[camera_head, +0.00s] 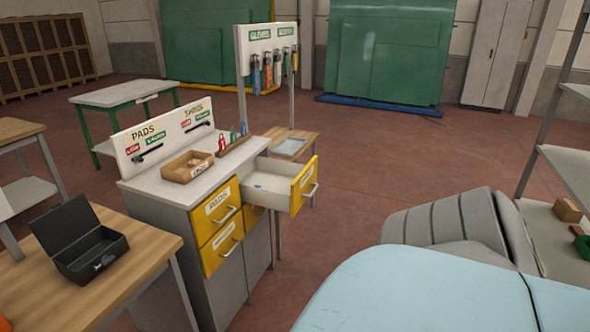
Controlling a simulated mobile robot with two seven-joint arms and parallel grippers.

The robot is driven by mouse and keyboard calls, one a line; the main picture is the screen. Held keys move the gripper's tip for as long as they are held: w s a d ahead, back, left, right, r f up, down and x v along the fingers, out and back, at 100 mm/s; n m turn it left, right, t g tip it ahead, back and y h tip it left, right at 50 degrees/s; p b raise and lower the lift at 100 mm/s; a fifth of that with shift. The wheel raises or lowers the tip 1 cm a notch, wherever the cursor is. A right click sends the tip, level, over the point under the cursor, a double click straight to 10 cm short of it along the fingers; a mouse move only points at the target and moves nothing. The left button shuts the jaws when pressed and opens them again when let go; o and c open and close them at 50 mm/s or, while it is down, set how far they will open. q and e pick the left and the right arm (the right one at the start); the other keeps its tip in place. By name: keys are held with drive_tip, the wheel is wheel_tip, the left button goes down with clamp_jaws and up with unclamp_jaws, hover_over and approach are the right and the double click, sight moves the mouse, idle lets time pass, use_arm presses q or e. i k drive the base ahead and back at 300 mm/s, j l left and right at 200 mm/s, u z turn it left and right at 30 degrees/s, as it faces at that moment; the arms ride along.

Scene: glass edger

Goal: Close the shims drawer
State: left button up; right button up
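A grey cabinet (163,195) with yellow drawer fronts stands left of centre. Its upper right drawer (303,186) is pulled far out. The drawer's pale inside shows, with a small blue item (260,187) in it. The label on its front is too small to read for certain. A board above the cabinet reads PADS on the left and SHIMS (195,110) on the right, on the open drawer's side. The two left drawers (217,212) are shut. Neither gripper is in view.
A wooden tray (187,167) sits on the cabinet top. A table with an open black box (90,262) stands at front left. A small wooden table (293,136) with a grey tray is behind the open drawer. Red floor (365,190) is clear right of the drawer.

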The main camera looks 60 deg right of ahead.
sight(285, 186)
drive_tip(key=z, duration=2.15)
drive_tip(key=i+u, duration=0.3)
drive_tip(key=i, duration=0.25)
drive_tip(key=i+u, duration=0.25)
drive_tip(key=i, duration=0.35)
drive_tip(key=i+l+u, duration=0.3)
drive_tip(key=i, duration=0.25)
drive_tip(key=j, duration=0.1)
